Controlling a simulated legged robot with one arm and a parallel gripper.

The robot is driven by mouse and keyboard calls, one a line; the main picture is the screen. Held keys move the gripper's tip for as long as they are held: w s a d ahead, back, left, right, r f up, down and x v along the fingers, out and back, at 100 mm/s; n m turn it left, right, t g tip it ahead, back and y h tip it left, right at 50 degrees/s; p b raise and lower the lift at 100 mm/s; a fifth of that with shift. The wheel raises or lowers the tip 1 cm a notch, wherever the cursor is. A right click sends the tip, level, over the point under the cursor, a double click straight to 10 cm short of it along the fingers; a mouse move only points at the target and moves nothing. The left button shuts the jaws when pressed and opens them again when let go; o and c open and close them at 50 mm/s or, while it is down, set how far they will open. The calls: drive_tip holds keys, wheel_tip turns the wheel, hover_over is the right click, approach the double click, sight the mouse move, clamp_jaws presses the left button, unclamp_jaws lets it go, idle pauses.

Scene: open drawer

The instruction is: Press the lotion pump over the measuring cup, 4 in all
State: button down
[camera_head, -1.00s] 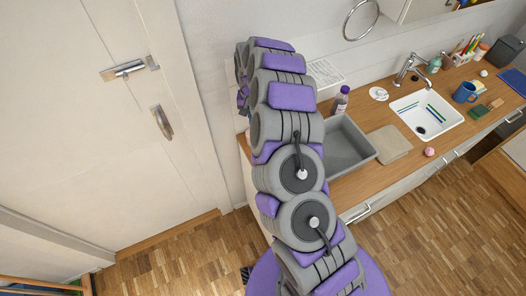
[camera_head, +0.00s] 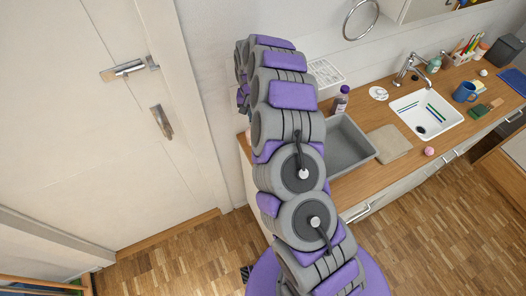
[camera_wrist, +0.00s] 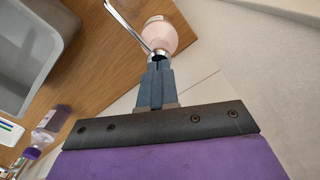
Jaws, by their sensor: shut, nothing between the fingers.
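The lotion pump shows in the wrist view as a pale pink bottle (camera_wrist: 160,36) with a shiny metal pump head. Its long thin spout (camera_wrist: 124,22) points to the upper left. My gripper (camera_wrist: 157,64) is shut and empty, with its fingertips at the pump head, seen from above. I cannot tell whether they touch it. In the head view my arm hides the gripper and most of the pump. I cannot make out the measuring cup in either view.
A grey basin (camera_head: 345,148) is set on the wooden counter (camera_head: 380,116). A purple-capped bottle (camera_head: 341,100) stands behind it. A beige cloth (camera_head: 389,143) and a white sink (camera_head: 426,112) lie farther right. The wall is close behind the pump.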

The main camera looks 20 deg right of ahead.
drive_tip(key=shift+f, duration=1.3)
drive_tip(key=shift+r, duration=1.45)
drive_tip(key=shift+f, duration=0.2)
drive_tip(key=shift+f, duration=1.25)
drive_tip(key=shift+r, duration=1.45)
drive_tip(key=shift+f, duration=0.25)
